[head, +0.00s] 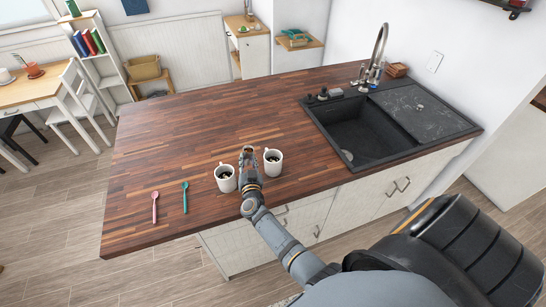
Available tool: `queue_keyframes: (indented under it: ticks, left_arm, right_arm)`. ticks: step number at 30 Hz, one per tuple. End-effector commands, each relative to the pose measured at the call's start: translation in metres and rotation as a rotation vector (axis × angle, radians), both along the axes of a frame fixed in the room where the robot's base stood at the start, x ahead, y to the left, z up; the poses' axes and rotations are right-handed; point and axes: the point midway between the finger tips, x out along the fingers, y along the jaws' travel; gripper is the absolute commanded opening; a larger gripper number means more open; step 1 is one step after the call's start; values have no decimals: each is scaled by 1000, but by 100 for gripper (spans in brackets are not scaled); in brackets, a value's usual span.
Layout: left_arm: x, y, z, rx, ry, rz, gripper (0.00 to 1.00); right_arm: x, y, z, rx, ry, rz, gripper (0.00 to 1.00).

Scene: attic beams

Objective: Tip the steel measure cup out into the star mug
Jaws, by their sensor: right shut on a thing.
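Two white mugs stand upright near the counter's front edge, a left mug (226,180) and a right mug (273,163). Both show something dark inside. I cannot make out a star on either, so I cannot tell which is the star mug. My right gripper (249,156) is between and slightly behind the mugs, its arm reaching in from the lower right. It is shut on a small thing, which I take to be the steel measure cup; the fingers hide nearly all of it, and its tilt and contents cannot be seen. My left gripper is out of view.
A pink spoon (154,207) and a teal spoon (185,197) lie left of the mugs on the wooden counter (190,130). A black sink (359,132) with a tall tap (379,45) is at the right. The counter's middle and back are clear.

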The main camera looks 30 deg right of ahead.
Motion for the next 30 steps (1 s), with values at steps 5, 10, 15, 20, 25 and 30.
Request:
queue_keyframes:
  ticks: [5, 10, 15, 20, 25, 30]
  left_arm:
    - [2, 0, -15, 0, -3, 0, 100]
    - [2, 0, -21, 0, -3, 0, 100]
    - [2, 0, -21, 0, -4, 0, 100]
    - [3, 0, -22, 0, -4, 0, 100]
    - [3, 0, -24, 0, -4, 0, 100]
    - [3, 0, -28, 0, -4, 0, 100]
  right_arm:
    - [-2, -6, -9, 88, -31, 0, 0]
    - [-3, -10, -10, 144, -51, -1, 0]
    - [-4, -12, -8, 182, -63, -1, 0]
    - [-5, -14, -8, 204, -71, -1, 0]
    - [-5, -17, -7, 242, -84, -2, 0]
    - [-7, -22, -4, 308, -109, -1, 0]
